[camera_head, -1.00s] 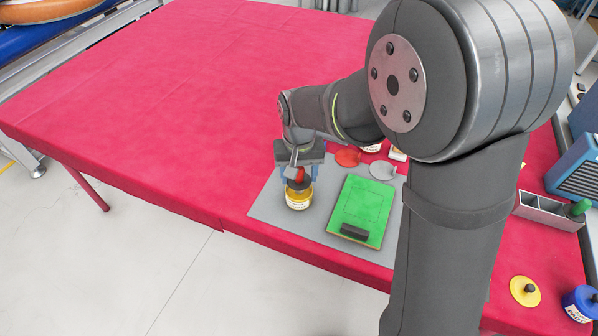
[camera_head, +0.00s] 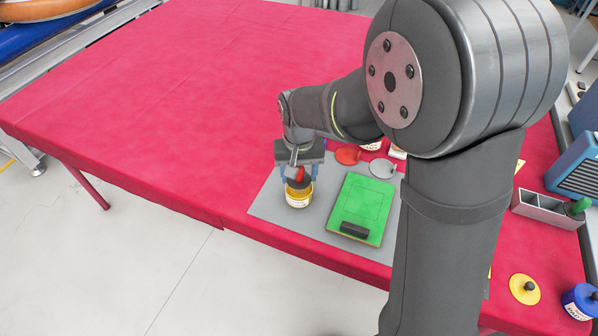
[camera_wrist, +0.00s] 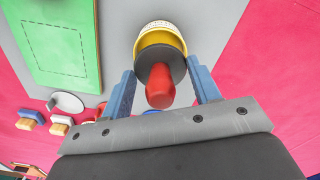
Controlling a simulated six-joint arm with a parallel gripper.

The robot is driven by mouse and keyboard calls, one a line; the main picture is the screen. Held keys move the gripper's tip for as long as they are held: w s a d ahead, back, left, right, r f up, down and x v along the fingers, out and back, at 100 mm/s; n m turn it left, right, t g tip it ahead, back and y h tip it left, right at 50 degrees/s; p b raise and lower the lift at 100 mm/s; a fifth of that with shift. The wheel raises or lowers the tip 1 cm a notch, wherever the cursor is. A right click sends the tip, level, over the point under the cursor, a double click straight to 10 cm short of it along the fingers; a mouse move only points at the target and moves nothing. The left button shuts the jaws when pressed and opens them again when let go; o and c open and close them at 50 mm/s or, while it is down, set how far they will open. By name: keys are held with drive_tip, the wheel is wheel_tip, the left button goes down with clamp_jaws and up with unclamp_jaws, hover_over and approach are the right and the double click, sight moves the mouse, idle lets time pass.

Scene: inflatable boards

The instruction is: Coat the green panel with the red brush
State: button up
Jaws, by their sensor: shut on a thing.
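The green panel (camera_head: 364,203) lies flat on a grey mat, with a dashed rectangle marked on it. It also shows at upper left in the wrist view (camera_wrist: 60,40). My gripper (camera_head: 298,179) is beside the panel, to its left, with its blue fingers on both sides of the red brush. The brush's red handle (camera_wrist: 160,88) points up between the fingers, above a dark round disc. Under the disc is a yellow pot (camera_head: 298,198) with a white label, standing on the mat. The disc hides the pot's opening and the brush's lower end.
A dark block (camera_head: 354,231) lies on the panel's front end. Red (camera_head: 347,155) and pale (camera_head: 382,168) lids lie behind the panel. At right are a grey holder (camera_head: 540,207), a yellow lid (camera_head: 524,289) and a blue pot (camera_head: 580,303). The red table is clear at left.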

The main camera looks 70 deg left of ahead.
idle(0.4)
drive_tip(key=shift+r, duration=3.45)
drive_tip(key=w+d+m, duration=0.3)
drive_tip(key=w+d, duration=0.2)
drive_tip(key=w, duration=0.7)
drive_tip(key=w+d+m, duration=0.3)
drive_tip(key=w+d, duration=0.1)
drive_tip(key=w, duration=0.7)
drive_tip(key=w+d+m, duration=0.3)
drive_tip(key=w+d, duration=0.2)
drive_tip(key=w, duration=0.7)
drive_tip(key=w+d+f+m, duration=0.1)
drive_tip(key=w+d+m, duration=0.2)
drive_tip(key=d, duration=0.9)
drive_tip(key=w+d+f+m, duration=0.1)
drive_tip(key=w+d+m, duration=0.2)
drive_tip(key=w+d, duration=0.6)
drive_tip(key=w+d+f+m, duration=0.1)
drive_tip(key=w+d+m, duration=0.2)
drive_tip(key=w+d, duration=0.4)
drive_tip(key=d, duration=0.7)
drive_tip(key=shift+d, duration=0.3)
drive_tip(key=shift+w+a, duration=0.1)
drive_tip(key=shift+a, duration=0.05)
